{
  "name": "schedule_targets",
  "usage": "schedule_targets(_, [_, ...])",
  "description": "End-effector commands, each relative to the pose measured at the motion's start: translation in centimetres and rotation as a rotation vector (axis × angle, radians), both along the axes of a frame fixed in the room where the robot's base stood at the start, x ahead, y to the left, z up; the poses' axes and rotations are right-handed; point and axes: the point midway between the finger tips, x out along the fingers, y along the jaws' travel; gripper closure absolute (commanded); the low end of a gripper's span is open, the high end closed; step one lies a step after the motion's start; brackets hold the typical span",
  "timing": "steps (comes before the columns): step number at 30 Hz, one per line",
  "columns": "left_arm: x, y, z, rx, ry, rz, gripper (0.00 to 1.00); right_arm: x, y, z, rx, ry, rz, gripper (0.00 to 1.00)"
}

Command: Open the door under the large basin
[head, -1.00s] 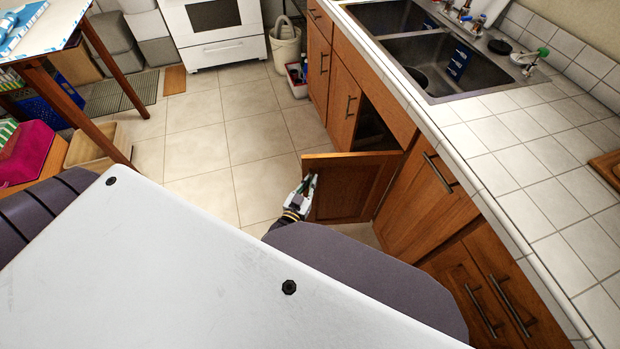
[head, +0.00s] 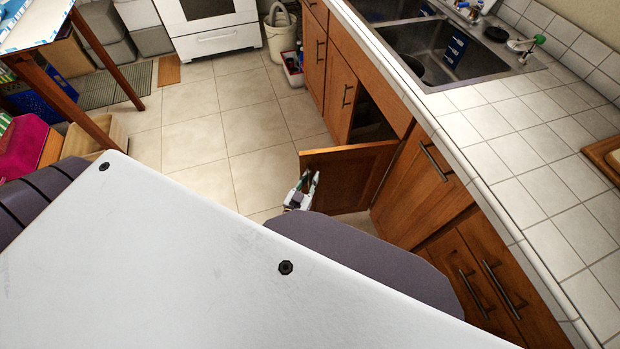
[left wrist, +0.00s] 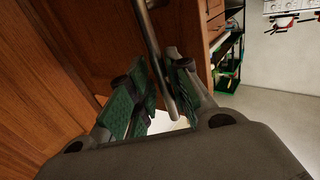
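The wooden door (head: 352,182) under the large basin (head: 445,50) stands swung well out from the cabinet in the head view. A dark opening (head: 370,120) shows behind it. My left gripper (head: 307,182) is at the door's outer side near its free edge, with its fingers apart. In the left wrist view the green-padded fingers (left wrist: 162,82) stand on either side of the metal door handle (left wrist: 156,45), and I see no firm grip on it. The handle is too small to make out in the head view. My right gripper is not in view.
Closed cabinet doors (head: 424,190) flank the opening. The tiled counter (head: 540,140) runs above them on the right. A white stove (head: 212,40) and a bucket (head: 280,35) stand at the back. The tiled floor (head: 225,130) left of the door is clear.

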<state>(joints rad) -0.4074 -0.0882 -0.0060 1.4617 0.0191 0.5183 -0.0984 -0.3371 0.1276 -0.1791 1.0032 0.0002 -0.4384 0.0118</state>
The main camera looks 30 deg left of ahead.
Motion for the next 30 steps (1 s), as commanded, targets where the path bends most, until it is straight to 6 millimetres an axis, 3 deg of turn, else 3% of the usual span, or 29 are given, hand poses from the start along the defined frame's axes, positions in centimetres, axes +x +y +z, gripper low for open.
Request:
schedule_targets(17, [-0.5, 0.2, 0.0, 0.002, 0.0, 0.003, 0.68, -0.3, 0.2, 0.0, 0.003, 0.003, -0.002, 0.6])
schedule_targets(30, [-4.3, 0.0, -0.1, 0.001, 0.002, 0.002, 0.68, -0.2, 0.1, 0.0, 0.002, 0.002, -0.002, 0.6])
